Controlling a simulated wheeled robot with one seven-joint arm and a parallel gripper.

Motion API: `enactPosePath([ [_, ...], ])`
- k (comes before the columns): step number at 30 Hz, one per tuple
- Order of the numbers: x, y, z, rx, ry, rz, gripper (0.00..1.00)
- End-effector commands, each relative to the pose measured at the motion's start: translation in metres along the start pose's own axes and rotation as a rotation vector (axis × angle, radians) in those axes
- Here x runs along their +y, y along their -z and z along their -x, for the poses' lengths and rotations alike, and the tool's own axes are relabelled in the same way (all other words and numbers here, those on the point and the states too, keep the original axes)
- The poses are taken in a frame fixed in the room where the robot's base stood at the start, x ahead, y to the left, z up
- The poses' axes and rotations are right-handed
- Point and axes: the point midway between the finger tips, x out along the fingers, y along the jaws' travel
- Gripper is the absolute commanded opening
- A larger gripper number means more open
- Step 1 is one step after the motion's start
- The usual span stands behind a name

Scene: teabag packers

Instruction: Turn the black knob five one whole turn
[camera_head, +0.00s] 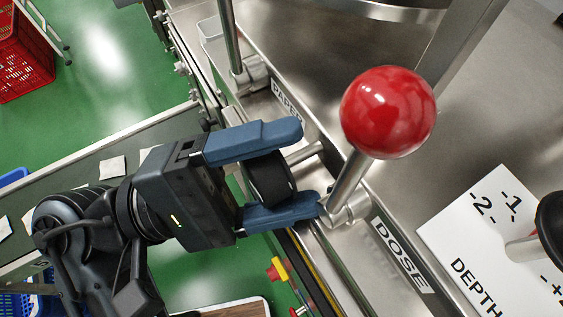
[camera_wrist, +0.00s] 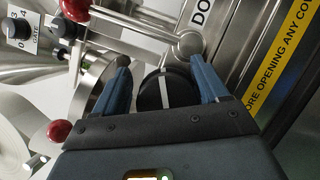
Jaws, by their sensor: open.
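A round black knob (camera_head: 269,180) sits between the two blue fingers of my gripper (camera_head: 308,165) in the head view. In the wrist view the black knob (camera_wrist: 152,94) shows a pale stripe across its face. My gripper (camera_wrist: 160,62) is open, with one finger on each side of the knob. I cannot tell whether either finger touches it. The knob's far side and any number by it are hidden.
A red ball on a metal lever (camera_head: 388,112) stands close right of the fingers, by the DOSE label (camera_head: 402,256). A white DEPTH dial plate (camera_head: 490,240) lies at the right. A conveyor with white packets (camera_head: 112,167) runs at the left. A red crate (camera_head: 24,50) is at upper left.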

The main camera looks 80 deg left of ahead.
Motion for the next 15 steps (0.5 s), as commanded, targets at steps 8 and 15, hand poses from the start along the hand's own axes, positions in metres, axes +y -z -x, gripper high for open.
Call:
enactPosePath([
  [8, -0.008, 0.004, 0.028, 0.027, 0.008, 0.013, 0.83],
  [15, -0.01, 0.003, 0.043, 0.026, 0.007, 0.016, 0.83],
])
